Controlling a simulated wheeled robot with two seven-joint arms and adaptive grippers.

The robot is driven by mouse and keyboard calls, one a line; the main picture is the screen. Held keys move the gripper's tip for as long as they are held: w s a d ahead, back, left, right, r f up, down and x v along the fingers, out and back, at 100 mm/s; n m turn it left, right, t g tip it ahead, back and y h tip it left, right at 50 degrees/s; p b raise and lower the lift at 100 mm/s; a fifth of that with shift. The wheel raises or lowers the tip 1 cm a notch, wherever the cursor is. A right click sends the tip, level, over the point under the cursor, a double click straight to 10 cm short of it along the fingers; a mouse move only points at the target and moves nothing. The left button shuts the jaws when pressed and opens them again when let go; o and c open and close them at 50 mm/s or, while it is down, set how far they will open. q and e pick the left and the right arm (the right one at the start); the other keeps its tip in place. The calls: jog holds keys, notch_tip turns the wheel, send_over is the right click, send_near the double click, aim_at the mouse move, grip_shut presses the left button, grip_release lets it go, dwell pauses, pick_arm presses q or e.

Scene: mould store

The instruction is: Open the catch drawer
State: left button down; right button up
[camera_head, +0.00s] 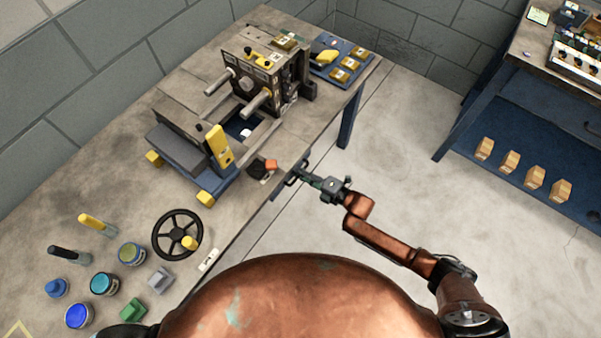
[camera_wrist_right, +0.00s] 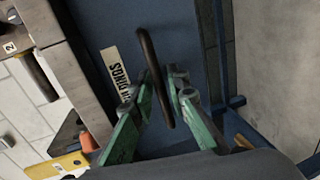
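The catch drawer shows in the right wrist view as a dark blue front (camera_wrist_right: 190,40) with a pale label (camera_wrist_right: 118,72), partly hidden, ending in "DINGS". Its dark bar handle (camera_wrist_right: 144,45) stands out from the front. In the head view the right gripper (camera_head: 300,177) is at the bench's front edge, and the drawer front is mostly hidden below the top. I cannot tell whether the drawer stands slightly out. My left gripper is not in view.
A moulding machine (camera_head: 265,75) stands on the bench (camera_head: 60,180) above the drawer. The floor (camera_head: 400,150) right of the bench is clear, up to a blue shelf table (camera_head: 480,110).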

jog(key=shift+c, duration=0.2)
grip_shut()
dwell(0.4)
